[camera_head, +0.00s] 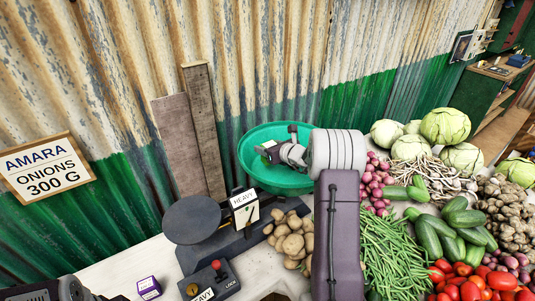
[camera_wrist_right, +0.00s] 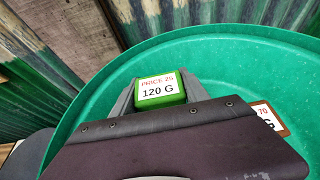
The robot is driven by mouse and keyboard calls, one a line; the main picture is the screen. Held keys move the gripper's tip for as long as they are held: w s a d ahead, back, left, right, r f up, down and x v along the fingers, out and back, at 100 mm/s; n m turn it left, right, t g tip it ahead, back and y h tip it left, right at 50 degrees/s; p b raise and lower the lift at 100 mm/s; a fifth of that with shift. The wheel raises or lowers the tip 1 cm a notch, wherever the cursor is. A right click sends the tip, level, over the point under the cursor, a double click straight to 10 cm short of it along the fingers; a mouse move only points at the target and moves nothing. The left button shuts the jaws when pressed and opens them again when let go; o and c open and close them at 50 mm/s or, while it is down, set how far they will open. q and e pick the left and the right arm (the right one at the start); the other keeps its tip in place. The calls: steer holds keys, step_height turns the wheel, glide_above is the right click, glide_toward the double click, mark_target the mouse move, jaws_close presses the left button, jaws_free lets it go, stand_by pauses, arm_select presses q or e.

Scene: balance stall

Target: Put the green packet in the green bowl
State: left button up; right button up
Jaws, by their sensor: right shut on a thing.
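The green packet (camera_wrist_right: 150,99) has a white label reading 120 G. My right gripper (camera_wrist_right: 158,90) is shut on it, with a finger on each side. In the head view my right gripper (camera_head: 270,152) is over the bowl. Whether the packet touches the bowl's bottom is hidden. Part of my left arm shows at the lower left edge; its gripper's fingers cannot be made out.
A brown packet (camera_wrist_right: 270,118) lies in the bowl, partly hidden by my gripper. The balance's dark plate (camera_head: 190,218) looks empty. A purple box (camera_head: 148,288) stands in front. Potatoes (camera_head: 292,240), beans (camera_head: 395,255) and other vegetables crowd the right. Planks (camera_head: 180,145) lean behind.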

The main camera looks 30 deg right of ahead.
step_height(320, 180, down, 3)
steer(key=shift+r, duration=0.1)
steer(key=shift+w+f, duration=0.1)
steer(key=shift+f, duration=0.1)
steer(key=o, duration=1.4)
steer(key=shift+o, duration=0.2)
steer(key=shift+r, duration=0.1)
steer(key=shift+s+d+r, duration=0.1)
steer(key=shift+s, duration=0.3)
steer(key=b+v, duration=0.1)
steer(key=v, duration=0.6)
steer(key=shift+w, duration=0.1)
